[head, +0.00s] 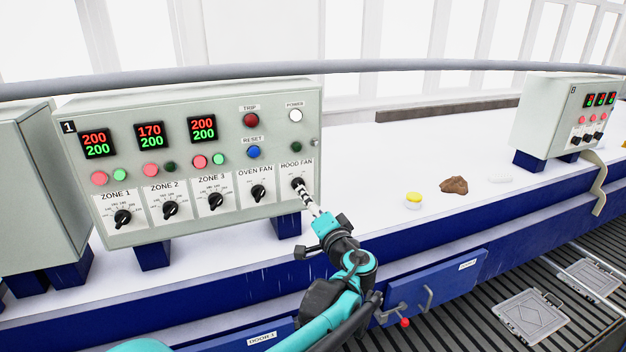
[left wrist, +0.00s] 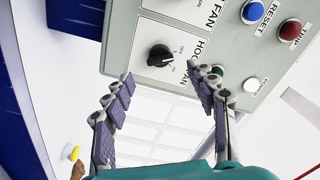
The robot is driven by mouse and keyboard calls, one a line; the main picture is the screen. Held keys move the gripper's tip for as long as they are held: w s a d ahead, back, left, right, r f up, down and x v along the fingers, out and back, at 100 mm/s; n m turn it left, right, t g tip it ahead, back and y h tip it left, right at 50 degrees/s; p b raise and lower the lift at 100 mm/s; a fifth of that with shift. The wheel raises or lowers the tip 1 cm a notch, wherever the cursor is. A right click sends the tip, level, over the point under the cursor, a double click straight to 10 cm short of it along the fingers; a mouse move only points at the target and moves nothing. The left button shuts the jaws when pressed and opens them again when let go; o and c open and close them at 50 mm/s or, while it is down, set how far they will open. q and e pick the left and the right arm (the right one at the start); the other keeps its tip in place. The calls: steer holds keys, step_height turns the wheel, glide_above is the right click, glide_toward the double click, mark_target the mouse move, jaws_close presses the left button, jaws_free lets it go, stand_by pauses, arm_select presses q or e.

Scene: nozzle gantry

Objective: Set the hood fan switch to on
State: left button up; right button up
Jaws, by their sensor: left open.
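The hood fan switch (head: 297,183) is a black rotary knob on a white plate, at the lower right of the grey control panel (head: 225,100). It also shows in the left wrist view (left wrist: 159,55), where its pointer is too small to read for certain. My left gripper (head: 306,194) is in front of this knob, partly covering it in the head view. In the left wrist view its two purple-padded fingers (left wrist: 161,73) are spread wide, with the knob just beyond the gap between the tips. The fingers are apart from the knob and hold nothing. My right gripper is not in view.
The oven fan knob (head: 258,193) is just left of the hood fan switch. A blue reset button (head: 253,152), red trip button (head: 251,120) and white power lamp (head: 295,115) are above. A yellow-lidded jar (head: 413,200) and brown lump (head: 454,185) lie on the white bench.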

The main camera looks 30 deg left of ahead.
arm_select(q)
steer(key=x, duration=0.7)
steer(key=shift+s+p, duration=0.2)
steer(key=shift+p, duration=0.2)
steer(key=shift+a, duration=0.1)
steer(key=shift+f, duration=0.1)
steer(key=c, duration=1.2)
